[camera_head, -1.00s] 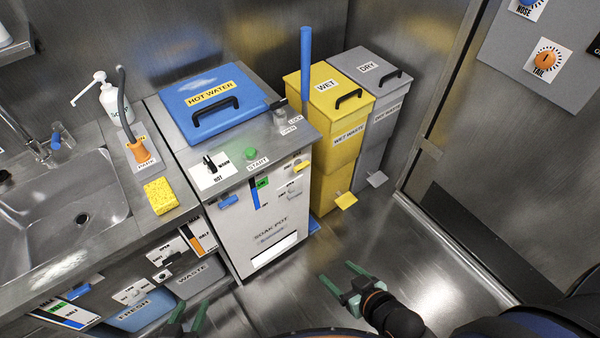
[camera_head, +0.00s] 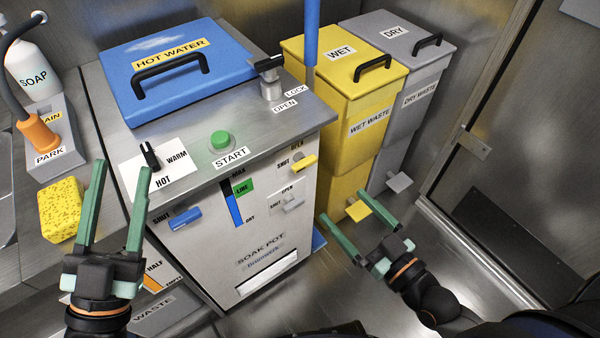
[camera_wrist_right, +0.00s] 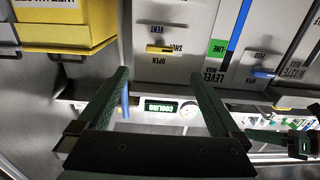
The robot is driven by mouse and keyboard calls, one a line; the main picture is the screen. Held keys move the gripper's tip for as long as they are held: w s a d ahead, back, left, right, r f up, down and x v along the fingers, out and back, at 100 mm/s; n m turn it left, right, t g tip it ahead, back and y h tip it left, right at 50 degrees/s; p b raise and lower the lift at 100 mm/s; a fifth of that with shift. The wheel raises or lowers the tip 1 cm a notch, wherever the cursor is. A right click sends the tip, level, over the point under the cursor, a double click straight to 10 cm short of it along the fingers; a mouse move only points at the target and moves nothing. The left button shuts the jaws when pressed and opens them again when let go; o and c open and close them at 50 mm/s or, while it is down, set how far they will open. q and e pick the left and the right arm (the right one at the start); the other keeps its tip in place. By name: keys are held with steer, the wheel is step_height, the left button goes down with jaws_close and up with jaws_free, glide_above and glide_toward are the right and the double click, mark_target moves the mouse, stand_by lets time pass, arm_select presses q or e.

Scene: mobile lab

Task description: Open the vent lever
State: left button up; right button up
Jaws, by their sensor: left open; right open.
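The vent lever (camera_head: 305,162) is a small yellow handle near the top right of the soak pot's front panel. It lies roughly level between SHUT and OPEN labels. In the right wrist view, which is upside down, the yellow lever (camera_wrist_right: 160,49) sits by a VENT label, beyond my fingertips. My right gripper (camera_head: 343,211) is open and empty, in front of the yellow bin, low and right of the lever. Its fingers (camera_wrist_right: 160,75) also show spread in the wrist view, apart from the lever. My left gripper (camera_head: 121,170) is open and empty at the pot's left front.
A grey lever (camera_head: 292,203) sits just below the yellow one, and a blue lever (camera_head: 184,218) is at the panel's left. The yellow wet bin (camera_head: 335,150) and grey dry bin (camera_head: 415,105) stand right of the pot. Floor in front of the bins is clear.

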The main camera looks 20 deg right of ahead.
steer(key=b, duration=0.1)
glide_toward(307, 165)
steer(key=x, duration=0.4)
steer(key=shift+f, duration=0.1)
steer(key=b+x, duration=0.1)
steer(key=x, duration=0.2)
steer(key=shift+w, duration=0.2)
arm_select(q)
steer(key=shift+s+d+r+m+h, duration=0.2)
steer(key=shift+s+r+m+h, duration=0.8)
steer(key=shift+h, duration=0.3)
steer(key=shift+s+d+r+m+h, duration=0.2)
steer(key=shift+s+r+m+h, duration=0.7)
steer(key=shift+s+r+h, duration=0.3)
arm_select(e)
steer(key=shift+w+a, duration=0.25)
steer(key=shift+w, duration=0.25)
arm_select(q)
steer(key=shift+w+f, duration=0.1)
steer(key=shift+f, duration=0.05)
arm_select(e)
steer(key=shift+c, duration=0.4)
